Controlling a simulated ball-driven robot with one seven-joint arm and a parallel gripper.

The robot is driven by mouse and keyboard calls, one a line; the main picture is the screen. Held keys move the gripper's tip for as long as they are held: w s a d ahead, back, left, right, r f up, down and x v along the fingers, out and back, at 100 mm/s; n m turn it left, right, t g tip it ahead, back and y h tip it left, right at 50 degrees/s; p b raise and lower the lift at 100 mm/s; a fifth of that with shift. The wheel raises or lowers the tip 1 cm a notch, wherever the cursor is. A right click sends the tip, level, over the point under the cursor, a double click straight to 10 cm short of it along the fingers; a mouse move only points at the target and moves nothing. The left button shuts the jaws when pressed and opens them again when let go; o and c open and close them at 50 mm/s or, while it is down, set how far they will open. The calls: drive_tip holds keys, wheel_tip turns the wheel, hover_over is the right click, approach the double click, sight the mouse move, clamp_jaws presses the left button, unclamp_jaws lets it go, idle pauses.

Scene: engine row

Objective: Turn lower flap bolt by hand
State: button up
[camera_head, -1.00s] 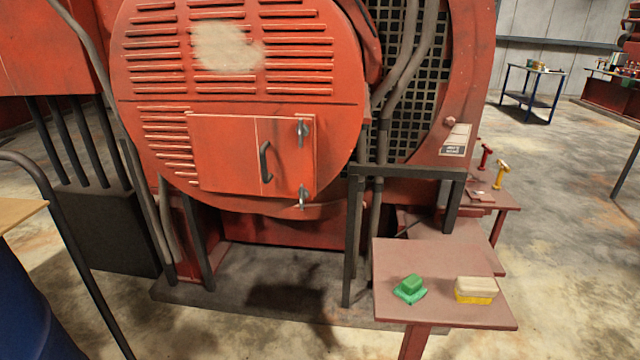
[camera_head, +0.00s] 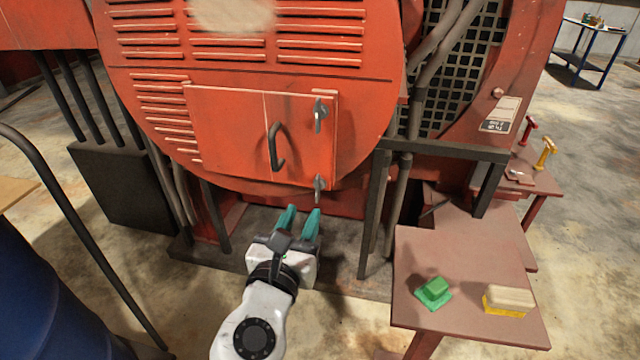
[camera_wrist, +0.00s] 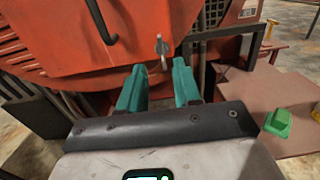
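The lower flap bolt (camera_head: 319,188) is a grey metal wing-shaped bolt at the lower right corner of the red flap (camera_head: 225,130). It also shows in the wrist view (camera_wrist: 161,48), hanging beyond my fingertips and roughly between them. The upper bolt (camera_head: 320,114) sits at the flap's upper right edge. My gripper (camera_head: 301,211) has teal fingers, spread apart and empty, below and slightly left of the lower bolt. In the wrist view, my gripper (camera_wrist: 157,76) points toward the flap's lower edge. It does not appear to touch the bolt. The flap lies closed against the housing.
A dark handle (camera_head: 275,147) stands out from the flap. A black metal frame (camera_head: 440,150) and a brown table (camera_head: 465,265) are at the right. The table holds a green block (camera_head: 434,291) and a yellow-and-cream block (camera_head: 509,301). Grey pipes run beside the frame.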

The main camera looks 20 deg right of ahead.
sight(316, 186)
drive_tip(key=x, duration=0.8)
drive_tip(key=shift+w+d, duration=0.3)
clamp_jaws()
